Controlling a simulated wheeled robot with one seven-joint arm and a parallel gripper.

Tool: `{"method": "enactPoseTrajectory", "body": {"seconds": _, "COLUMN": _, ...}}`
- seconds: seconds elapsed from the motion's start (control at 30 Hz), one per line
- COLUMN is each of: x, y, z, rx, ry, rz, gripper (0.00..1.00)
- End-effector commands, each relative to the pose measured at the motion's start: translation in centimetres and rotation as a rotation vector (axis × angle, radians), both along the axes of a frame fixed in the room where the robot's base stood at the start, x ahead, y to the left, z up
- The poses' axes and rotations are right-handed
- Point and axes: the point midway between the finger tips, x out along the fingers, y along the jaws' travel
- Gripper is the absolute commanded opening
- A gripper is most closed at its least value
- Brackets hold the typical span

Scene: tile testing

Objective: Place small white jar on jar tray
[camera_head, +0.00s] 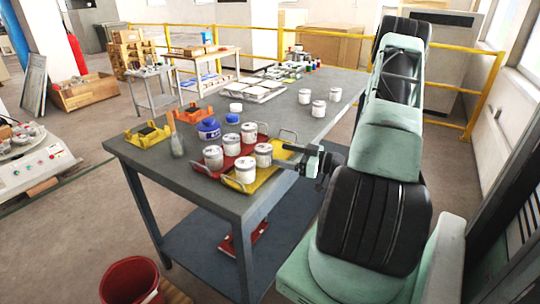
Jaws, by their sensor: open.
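My gripper (284,156) is open at the right edge of the grey table, its fingers pointing left. Its fingertips are close to a small white jar (263,154); I cannot tell whether they are around it or just beside it. That jar and another white jar (245,170) are at the yellow tray (268,179). White jars (213,157) and (249,133) stand at the red tray (231,160) beside it. Both trays have metal handles, and the jars hide much of their surfaces. Several more white jars (319,108) stand farther back at the right.
Blue-labelled containers (208,129), a brush-like tool (176,140) and a yellow stand (148,134) are left of the trays. Flat pale trays (258,91) and small bottles lie farther back. The middle right of the tabletop is clear. A red bucket (130,280) stands on the floor.

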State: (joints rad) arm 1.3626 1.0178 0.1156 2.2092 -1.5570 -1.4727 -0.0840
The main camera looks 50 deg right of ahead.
Motion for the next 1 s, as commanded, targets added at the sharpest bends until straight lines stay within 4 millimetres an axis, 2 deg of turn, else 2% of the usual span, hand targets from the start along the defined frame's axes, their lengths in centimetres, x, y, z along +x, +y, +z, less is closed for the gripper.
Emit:
{"method": "enactPoseTrajectory", "body": {"seconds": 0.1, "x": -1.6, "y": -0.4, "z": -0.1, "rx": 0.0, "ry": 0.0, "rz": -0.001, "gripper": 0.75}}
{"method": "enactPoseTrajectory", "body": {"seconds": 0.27, "x": -2.5, "y": -0.7, "z": 0.0, "rx": 0.0, "ry": 0.0, "rz": 0.0, "gripper": 0.75}}
{"method": "enactPoseTrajectory", "body": {"seconds": 1.0, "x": -2.6, "y": -0.7, "z": 0.0, "rx": 0.001, "ry": 0.0, "rz": 0.0, "gripper": 0.75}}
